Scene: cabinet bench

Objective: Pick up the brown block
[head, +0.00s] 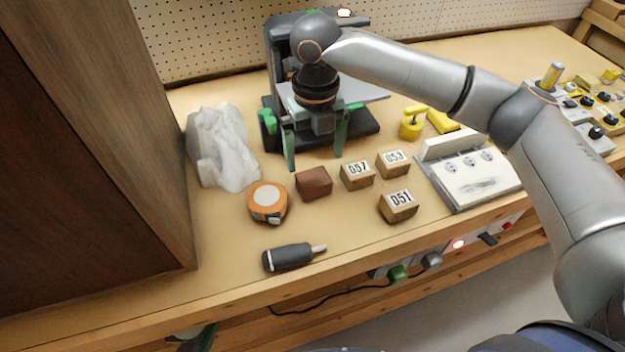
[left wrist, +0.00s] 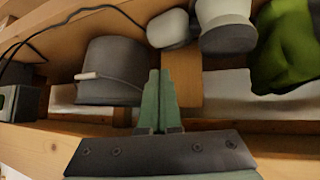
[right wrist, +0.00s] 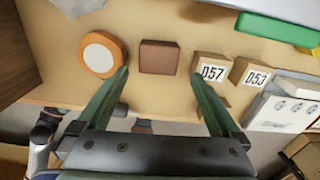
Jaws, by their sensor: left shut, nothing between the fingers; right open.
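The brown block (head: 314,184), plain and reddish brown, lies on the bench between the orange tape measure and the numbered wooden blocks. It also shows in the right wrist view (right wrist: 158,58), lying beyond and between the fingertips. My right gripper (head: 315,160) is open and empty, pointing down behind the block in the head view; its fingers also show in the right wrist view (right wrist: 160,76). My left gripper (left wrist: 158,76) is shut and empty in the left wrist view, facing a shelf with a grey bucket-like container (left wrist: 108,72).
A dark-handled tool (head: 290,257) lies near the front edge. A crumpled pale bag (head: 222,148) and cabinet (head: 95,150) stand left.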

